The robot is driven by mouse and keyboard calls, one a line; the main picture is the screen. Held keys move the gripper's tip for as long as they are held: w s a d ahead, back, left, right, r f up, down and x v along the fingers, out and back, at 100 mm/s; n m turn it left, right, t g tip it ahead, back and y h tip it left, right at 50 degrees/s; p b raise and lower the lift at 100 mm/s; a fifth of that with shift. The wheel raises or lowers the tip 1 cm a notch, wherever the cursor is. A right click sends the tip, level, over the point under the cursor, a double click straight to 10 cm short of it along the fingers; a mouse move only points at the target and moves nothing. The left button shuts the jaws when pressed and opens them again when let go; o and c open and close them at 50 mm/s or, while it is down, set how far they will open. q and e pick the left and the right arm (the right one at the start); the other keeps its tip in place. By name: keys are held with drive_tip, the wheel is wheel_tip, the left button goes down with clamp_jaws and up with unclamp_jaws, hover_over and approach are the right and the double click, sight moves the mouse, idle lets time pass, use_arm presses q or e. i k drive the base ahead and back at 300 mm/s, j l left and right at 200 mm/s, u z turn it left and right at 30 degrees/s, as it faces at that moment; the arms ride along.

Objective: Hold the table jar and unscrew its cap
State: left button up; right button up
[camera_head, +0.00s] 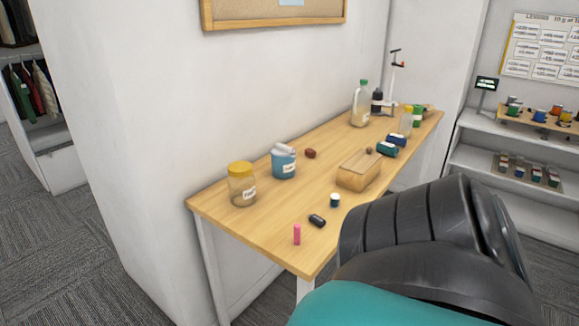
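A glass jar (242,190) with a yellow cap (240,168) and a white label stands upright at the near left end of the wooden table (270,234). The cap sits on top of the jar. Its contents look pale, but I cannot make them out. Neither of my grippers is in view, and nothing touches the jar. A large black and teal part of my own body fills the lower right and hides part of the table's near side.
Right of the jar are a blue tub (283,163), a wooden box (358,172), a pink stick (297,235) and a black item (317,220). A bottle with a green cap (360,104) stands farther back. A wall runs behind the table; carpet (60,260) is clear at left.

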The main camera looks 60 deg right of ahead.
sight(241, 191)
drive_tip(key=i+z, duration=0.15)
drive_tip(key=z, duration=0.3)
drive_tip(key=i+z, duration=0.1)
drive_tip(key=z, duration=0.35)
drive_tip(key=i+j+z, duration=0.15)
drive_tip(key=z, duration=0.35)
